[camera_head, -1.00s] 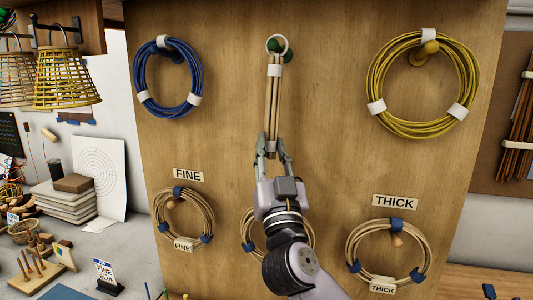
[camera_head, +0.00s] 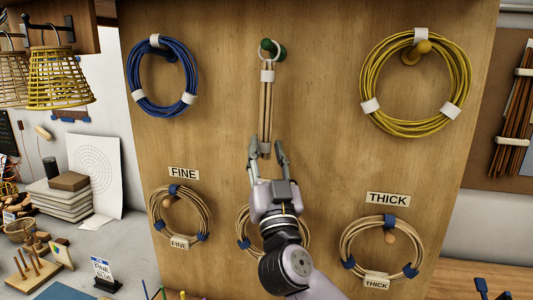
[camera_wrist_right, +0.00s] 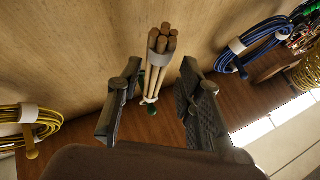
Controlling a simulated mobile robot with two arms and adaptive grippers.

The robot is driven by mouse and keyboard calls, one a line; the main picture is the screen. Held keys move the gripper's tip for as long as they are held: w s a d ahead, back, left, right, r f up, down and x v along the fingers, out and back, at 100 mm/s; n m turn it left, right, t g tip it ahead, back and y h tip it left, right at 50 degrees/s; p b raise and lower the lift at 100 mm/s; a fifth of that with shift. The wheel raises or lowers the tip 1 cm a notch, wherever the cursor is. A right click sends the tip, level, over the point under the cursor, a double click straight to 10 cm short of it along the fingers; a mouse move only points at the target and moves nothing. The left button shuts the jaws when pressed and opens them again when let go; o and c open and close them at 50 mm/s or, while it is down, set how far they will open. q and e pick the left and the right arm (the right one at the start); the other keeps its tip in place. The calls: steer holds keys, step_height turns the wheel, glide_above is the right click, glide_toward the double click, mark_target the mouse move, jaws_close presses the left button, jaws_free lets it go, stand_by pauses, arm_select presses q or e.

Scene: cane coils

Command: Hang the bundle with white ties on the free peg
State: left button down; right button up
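The bundle of tan sticks with white ties (camera_head: 266,110) hangs upright in the middle of the wooden board. Its white ring (camera_head: 267,47) is around the green peg (camera_head: 280,46) at the top. My right gripper (camera_head: 266,145) is open just below the bundle, with a finger at each side of its lower end. In the right wrist view the stick ends of the bundle (camera_wrist_right: 157,68) show between the spread fingers (camera_wrist_right: 155,90), apart from both. My left gripper is not in view.
A blue coil (camera_head: 165,77) and a yellow coil (camera_head: 416,83) hang at either side. Tan coils with blue ties hang below, one at left (camera_head: 180,212), one at right (camera_head: 382,250), and one behind my arm (camera_head: 243,230). The bench at left is cluttered.

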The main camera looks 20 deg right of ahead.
steer(key=shift+o, duration=1.2)
